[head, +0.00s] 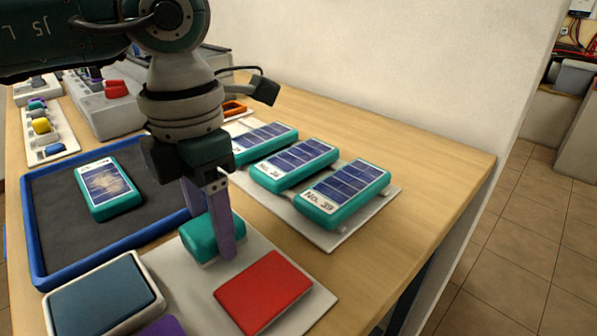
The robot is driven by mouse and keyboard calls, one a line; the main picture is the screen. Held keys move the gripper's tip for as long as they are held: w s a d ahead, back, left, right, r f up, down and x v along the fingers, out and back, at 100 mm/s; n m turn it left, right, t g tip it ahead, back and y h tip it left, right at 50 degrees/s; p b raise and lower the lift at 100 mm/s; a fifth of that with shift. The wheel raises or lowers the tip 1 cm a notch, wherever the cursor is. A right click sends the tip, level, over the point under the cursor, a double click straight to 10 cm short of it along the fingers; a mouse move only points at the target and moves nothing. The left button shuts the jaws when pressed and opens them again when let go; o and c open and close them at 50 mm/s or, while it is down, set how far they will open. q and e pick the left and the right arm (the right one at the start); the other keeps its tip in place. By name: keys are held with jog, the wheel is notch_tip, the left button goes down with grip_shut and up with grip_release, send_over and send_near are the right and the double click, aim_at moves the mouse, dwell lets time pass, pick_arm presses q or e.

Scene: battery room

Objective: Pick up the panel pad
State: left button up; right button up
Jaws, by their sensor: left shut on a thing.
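My left gripper (221,236) reaches down from above at the centre-left, with one purple finger showing in front. It is shut on a plain teal pad (202,240) on or just above a light grey board (262,246); I cannot tell whether they touch. A teal pad with a panel picture (108,188) lies in a blue-rimmed tray (38,250) at the left. Several more teal pads with dark blue panel pictures, such as the nearest panel pad (343,193), stand in a row on a pale rack (333,238) to the right.
A red pad (263,292) lies close to the right of my gripper. A dark blue-grey pad (103,298) and a purple pad (163,326) are at the front left. Grey equipment (105,112) stands at the back left. The wooden table (425,165) is clear at the right.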

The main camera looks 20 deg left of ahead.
pick_arm(q)
jog(key=shift+r, duration=0.15)
notch_tip(320, 180, up, 20)
jog(key=p, duration=0.2)
